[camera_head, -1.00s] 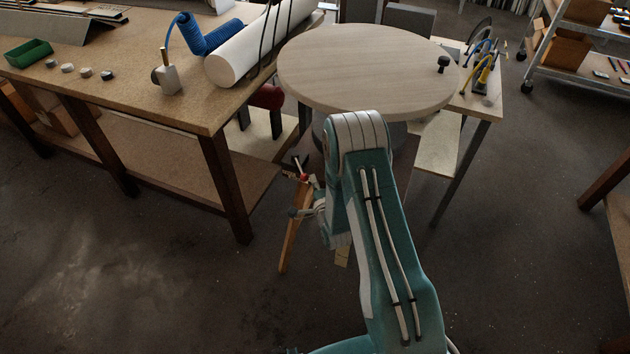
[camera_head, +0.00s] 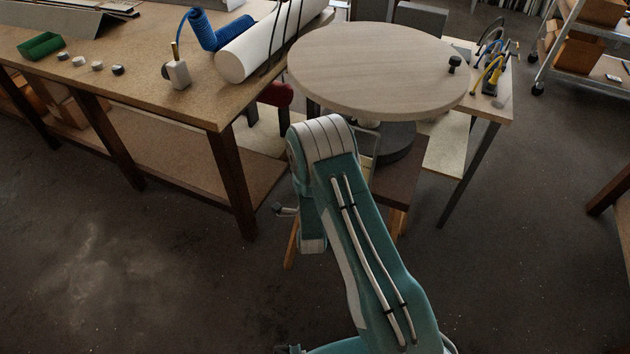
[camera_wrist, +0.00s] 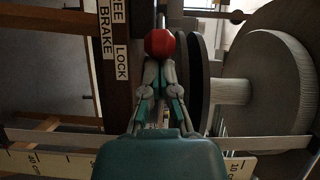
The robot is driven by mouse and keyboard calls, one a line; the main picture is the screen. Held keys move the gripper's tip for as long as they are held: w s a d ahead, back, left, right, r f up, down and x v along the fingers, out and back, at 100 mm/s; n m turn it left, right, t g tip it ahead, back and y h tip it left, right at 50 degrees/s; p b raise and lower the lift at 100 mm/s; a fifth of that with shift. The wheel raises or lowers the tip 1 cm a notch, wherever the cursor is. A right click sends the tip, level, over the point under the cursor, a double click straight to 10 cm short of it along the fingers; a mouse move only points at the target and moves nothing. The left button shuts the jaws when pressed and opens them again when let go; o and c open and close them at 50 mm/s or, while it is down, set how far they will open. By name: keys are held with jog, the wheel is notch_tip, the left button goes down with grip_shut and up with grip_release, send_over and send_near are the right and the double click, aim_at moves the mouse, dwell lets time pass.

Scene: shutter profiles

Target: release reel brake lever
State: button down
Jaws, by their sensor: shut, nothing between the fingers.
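The red ball knob (camera_wrist: 160,42) of the brake lever shows in the wrist view, right at the tips of my gripper (camera_wrist: 160,66). My fingers are shut and empty. The tips overlap the knob's lower edge in the picture; I cannot tell if they touch it. A label strip (camera_wrist: 106,55) reading BRAKE and a strip (camera_wrist: 121,62) reading LOCK lie left of the knob. The reel's round wooden top (camera_head: 375,65) stands beyond my arm in the head view, where the knob is hidden behind my arm.
Dark disc edges (camera_wrist: 197,85) and a pale hub (camera_wrist: 230,92) stand close right of my gripper. A scale strip (camera_wrist: 45,160) crosses below. A workbench (camera_head: 150,105) with a white roll (camera_head: 240,62) is at left. The floor (camera_head: 120,270) in front is clear.

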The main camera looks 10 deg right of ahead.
jog(key=w+a+m+h, duration=0.1)
jog(key=w+a+h, duration=0.1)
jog(key=a, duration=0.5)
jog(key=shift+w+a+h, duration=0.2)
jog(key=shift+w+h, duration=0.1)
jog(key=shift+w, duration=0.15)
dwell(0.4)
